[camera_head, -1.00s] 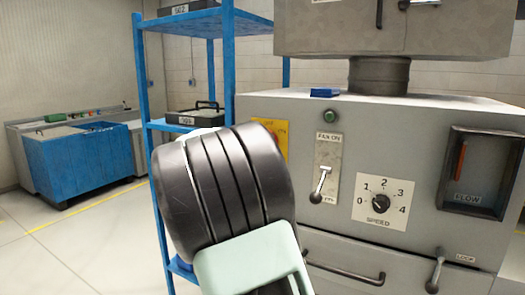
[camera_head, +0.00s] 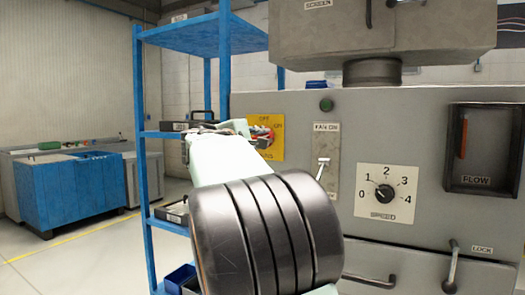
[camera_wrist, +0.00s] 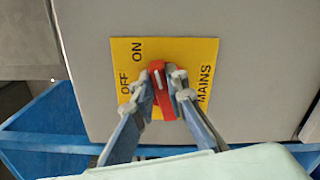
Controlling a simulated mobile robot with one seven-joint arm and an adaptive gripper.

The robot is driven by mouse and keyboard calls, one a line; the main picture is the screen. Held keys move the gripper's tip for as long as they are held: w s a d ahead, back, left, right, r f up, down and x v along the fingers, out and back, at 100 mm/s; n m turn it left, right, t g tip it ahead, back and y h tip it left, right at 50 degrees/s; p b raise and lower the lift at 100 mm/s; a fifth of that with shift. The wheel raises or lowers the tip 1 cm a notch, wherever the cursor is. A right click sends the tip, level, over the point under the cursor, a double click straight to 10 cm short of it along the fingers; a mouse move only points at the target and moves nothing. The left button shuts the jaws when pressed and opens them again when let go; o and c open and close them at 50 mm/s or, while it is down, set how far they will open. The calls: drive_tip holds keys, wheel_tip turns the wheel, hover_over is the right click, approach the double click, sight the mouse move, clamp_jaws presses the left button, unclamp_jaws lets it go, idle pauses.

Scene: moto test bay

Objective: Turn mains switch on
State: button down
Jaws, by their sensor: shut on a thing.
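The mains switch is a red handle (camera_wrist: 158,85) on a yellow plate (camera_wrist: 205,60) marked OFF, ON and MAINS. In the wrist view the handle runs roughly up and down, its upper end leaning slightly left and nearer ON than OFF. My gripper (camera_wrist: 160,90) is shut on the handle, one finger on each side. In the head view the yellow plate (camera_head: 272,122) is on the left of the machine front, and my gripper (camera_head: 258,136) reaches it from the left. The fingers partly cover the red handle there.
To the right of the plate are a lever (camera_head: 322,168) on its KA/s ON strip, a SPEED dial (camera_head: 384,193) and a FLOW window (camera_head: 480,150). A blue shelf rack (camera_head: 141,100) stands close on the left. My arm hides the machine's lower left.

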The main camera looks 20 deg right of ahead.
drive_tip(key=shift+f+m+b, duration=0.2)
drive_tip(key=shift+m+b, duration=0.5)
drive_tip(key=shift+b, duration=0.05)
drive_tip(key=shift+f+m+b, duration=0.2)
drive_tip(key=shift+m+b, duration=0.5)
drive_tip(key=shift+m, duration=0.3)
drive_tip(key=c, duration=1.9)
unclamp_jaws()
drive_tip(key=shift+c, duration=0.2)
drive_tip(key=v, duration=1.2)
drive_tip(key=shift+r, duration=0.1)
